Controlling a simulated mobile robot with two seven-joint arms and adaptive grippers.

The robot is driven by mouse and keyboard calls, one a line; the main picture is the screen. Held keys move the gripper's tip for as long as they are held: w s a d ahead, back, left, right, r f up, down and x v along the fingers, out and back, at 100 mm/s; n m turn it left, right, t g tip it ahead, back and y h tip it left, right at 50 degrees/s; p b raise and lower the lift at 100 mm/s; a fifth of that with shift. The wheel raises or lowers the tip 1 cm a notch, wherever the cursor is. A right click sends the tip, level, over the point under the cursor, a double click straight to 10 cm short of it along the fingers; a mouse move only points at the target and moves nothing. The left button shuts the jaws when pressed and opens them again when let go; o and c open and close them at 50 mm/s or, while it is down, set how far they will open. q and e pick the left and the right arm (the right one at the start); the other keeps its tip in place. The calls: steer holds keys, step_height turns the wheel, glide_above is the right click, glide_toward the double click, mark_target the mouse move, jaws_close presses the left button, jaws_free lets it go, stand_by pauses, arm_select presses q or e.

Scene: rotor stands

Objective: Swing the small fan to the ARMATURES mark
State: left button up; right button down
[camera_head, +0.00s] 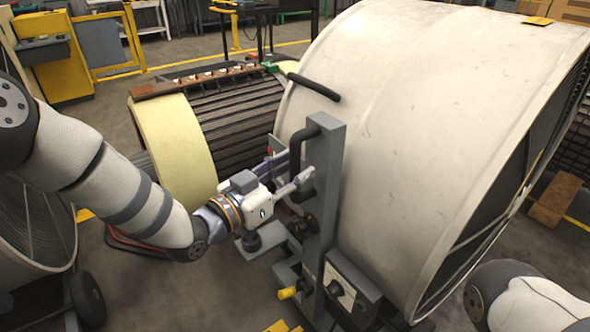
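A large cream drum fan (400,110) fills the middle and right, its grille facing right. A grey upright post (325,185) with a black D-shaped handle (296,148) stands at its left side. My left gripper (296,165) is at the handle, its fingers spread to either side of the bar; contact is unclear. Another drum with a grille (35,225) is partly in view at the left edge, on a wheel. I cannot tell by size which is the small fan. No ARMATURES lettering is readable. My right gripper is out of view.
A ribbed rotor with a cream end band (175,145) lies behind my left gripper. A control box with a knob (350,285) and a yellow-tipped lever (287,293) are low on the post. Wooden blocks (555,198) lie at right. Open floor shows at the lower left.

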arm_select(q)
steer(key=shift+w+d, duration=0.35)
steer(key=shift+w, duration=0.1)
jaws_close()
steer(key=shift+s, duration=0.1)
